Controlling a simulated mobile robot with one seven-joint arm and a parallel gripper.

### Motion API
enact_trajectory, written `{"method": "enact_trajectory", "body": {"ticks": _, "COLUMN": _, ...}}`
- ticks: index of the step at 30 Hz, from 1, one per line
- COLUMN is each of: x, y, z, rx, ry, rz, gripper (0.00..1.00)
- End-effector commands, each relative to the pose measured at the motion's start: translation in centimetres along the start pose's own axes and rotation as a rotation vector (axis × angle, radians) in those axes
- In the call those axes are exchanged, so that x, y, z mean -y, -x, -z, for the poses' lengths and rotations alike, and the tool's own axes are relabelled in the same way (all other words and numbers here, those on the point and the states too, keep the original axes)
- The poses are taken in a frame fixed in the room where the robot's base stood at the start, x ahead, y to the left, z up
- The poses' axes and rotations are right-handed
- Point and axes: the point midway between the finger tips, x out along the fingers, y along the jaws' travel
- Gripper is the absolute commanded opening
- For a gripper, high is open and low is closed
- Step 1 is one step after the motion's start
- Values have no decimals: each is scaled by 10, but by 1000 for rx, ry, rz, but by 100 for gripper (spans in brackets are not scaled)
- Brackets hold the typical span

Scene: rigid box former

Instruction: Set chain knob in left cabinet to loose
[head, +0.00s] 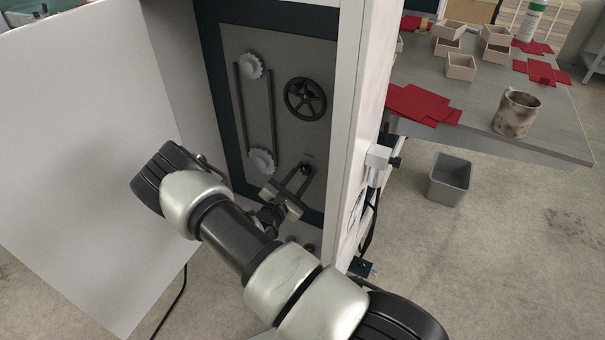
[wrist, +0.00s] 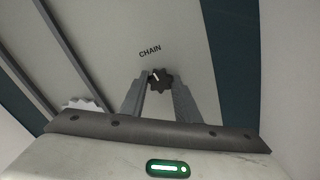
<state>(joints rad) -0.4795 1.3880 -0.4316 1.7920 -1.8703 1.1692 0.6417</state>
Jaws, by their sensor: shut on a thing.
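The chain knob (wrist: 160,78) is a small dark lobed knob with a white pointer mark, below the word CHAIN on the grey panel (wrist: 110,50). The mark points up and slightly left in the wrist view. My gripper (wrist: 160,88) has its two fingers on either side of the knob, shut on it. In the head view my gripper (head: 297,180) reaches into the left cabinet, whose grey back panel (head: 282,125) shows behind it. The knob (head: 307,170) shows there only as a dark spot, partly hidden by the fingers.
The white cabinet door (head: 80,130) stands open at left. A black handwheel (head: 305,98) and two toothed wheels (head: 251,66) with a chain are on the panel. The cabinet's side wall (head: 352,120) is close to the right. A table (head: 470,120) with boxes and a grey bin (head: 451,180) are beyond.

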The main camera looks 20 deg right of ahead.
Motion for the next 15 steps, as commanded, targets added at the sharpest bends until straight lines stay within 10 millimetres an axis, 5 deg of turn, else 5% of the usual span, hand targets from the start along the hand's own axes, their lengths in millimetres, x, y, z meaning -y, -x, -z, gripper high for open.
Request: {"method": "enact_trajectory", "body": {"ticks": 15, "x": -1, "y": 1, "z": -1, "rx": 0, "ry": 480, "rz": -1, "gripper": 7}}
